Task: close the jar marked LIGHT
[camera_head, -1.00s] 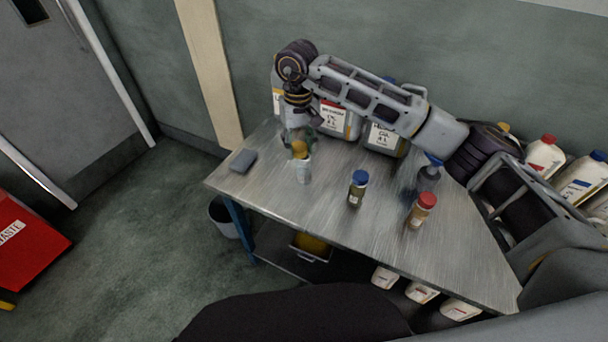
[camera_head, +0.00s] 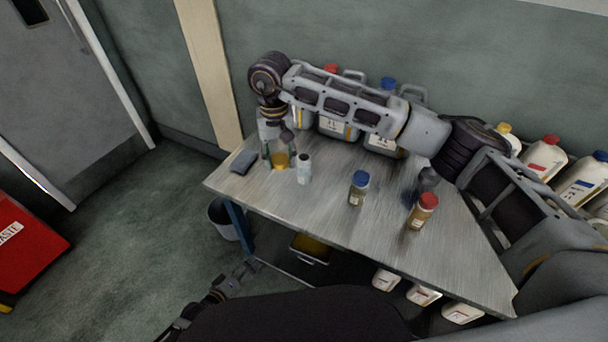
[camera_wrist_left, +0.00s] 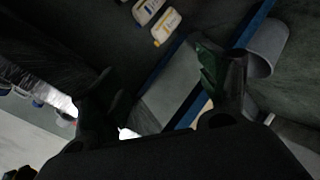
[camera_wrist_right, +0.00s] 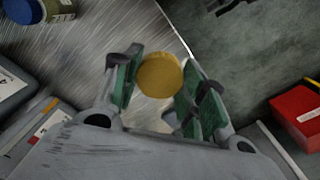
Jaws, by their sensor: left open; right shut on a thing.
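A small whitish jar (camera_head: 304,174) stands upright at the left of the table, with a dark, uncovered top. Its marking is too small to read. My right gripper (camera_wrist_right: 158,85) is shut on a round yellow lid (camera_wrist_right: 159,75). In the head view, the yellow lid (camera_head: 280,161) is just left of the whitish jar's top, apart from it. My left gripper (camera_head: 246,269) is open and empty, low in front of the table over the floor. In the left wrist view the open left gripper (camera_wrist_left: 155,98) has nothing between its fingers.
A blue-lidded jar (camera_head: 359,190), a red-lidded jar (camera_head: 421,212) and a dark container (camera_head: 428,180) stand further right. Large canisters (camera_head: 338,127) line the back. A grey block (camera_head: 243,162) lies by the left edge. A bucket (camera_head: 223,219) stands below.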

